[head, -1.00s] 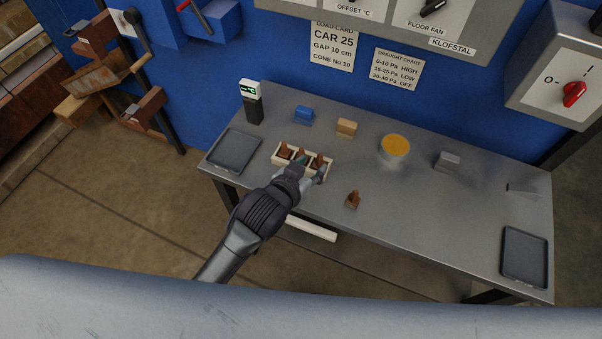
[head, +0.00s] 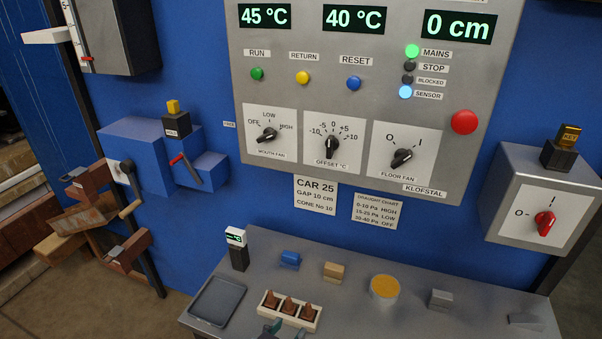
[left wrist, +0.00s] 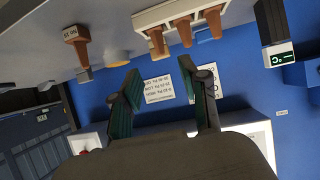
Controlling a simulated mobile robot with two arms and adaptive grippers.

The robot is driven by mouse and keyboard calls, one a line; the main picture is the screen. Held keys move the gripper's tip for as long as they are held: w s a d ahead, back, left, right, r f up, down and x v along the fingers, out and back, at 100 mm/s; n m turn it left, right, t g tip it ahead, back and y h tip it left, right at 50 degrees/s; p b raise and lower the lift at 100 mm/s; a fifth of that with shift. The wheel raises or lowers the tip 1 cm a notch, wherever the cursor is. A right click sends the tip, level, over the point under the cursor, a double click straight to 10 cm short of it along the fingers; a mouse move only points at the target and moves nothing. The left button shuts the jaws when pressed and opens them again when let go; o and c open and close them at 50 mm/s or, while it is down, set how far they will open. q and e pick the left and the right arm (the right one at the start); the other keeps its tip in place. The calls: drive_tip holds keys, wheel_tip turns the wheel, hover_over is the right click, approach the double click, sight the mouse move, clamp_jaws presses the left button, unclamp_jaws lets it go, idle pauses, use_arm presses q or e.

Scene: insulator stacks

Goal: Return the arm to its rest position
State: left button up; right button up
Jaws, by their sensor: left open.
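My left gripper (head: 272,327) shows only at the bottom edge of the head view, just in front of the white rack (head: 261,303). In the left wrist view the left gripper (left wrist: 160,72) is open with nothing between its fingers. The rack (left wrist: 146,21) holds three brown cones (head: 287,306), standing in a row; that view is upside down. A lone brown cone marked "NO 15" (left wrist: 76,42) stands on the table apart from the rack. The rest of my left arm is out of the head view. My right gripper is not in view.
On the grey table (head: 335,300) are a dark tray (head: 217,300), a small meter (head: 238,252), a blue block (head: 290,260), a tan block (head: 333,271) and a round yellow-topped tub (head: 384,290). The control panel (head: 365,85) is on the blue wall behind.

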use_arm(q)
drive_tip(key=s+a+f+n+g+y, duration=0.1)
drive_tip(key=s+a+f+g+y, duration=0.2)
drive_tip(key=s+a, duration=0.55)
drive_tip(key=s+a+f+n+g+y, duration=0.25)
drive_tip(key=s+a+g, duration=0.25)
drive_tip(key=s+a, duration=0.35)
wheel_tip(320, 180, down, 26)
drive_tip(key=s+m+g, duration=0.1)
drive_tip(key=s, duration=0.1)
drive_tip(key=s+a+f+g, duration=0.1)
drive_tip(key=s+a+f, duration=0.1)
drive_tip(key=s+f, duration=1.4)
drive_tip(key=shift+s+f+h, duration=0.3)
drive_tip(key=shift+f+h, duration=0.05)
drive_tip(key=shift+f, duration=0.05)
drive_tip(key=shift+a, duration=0.1)
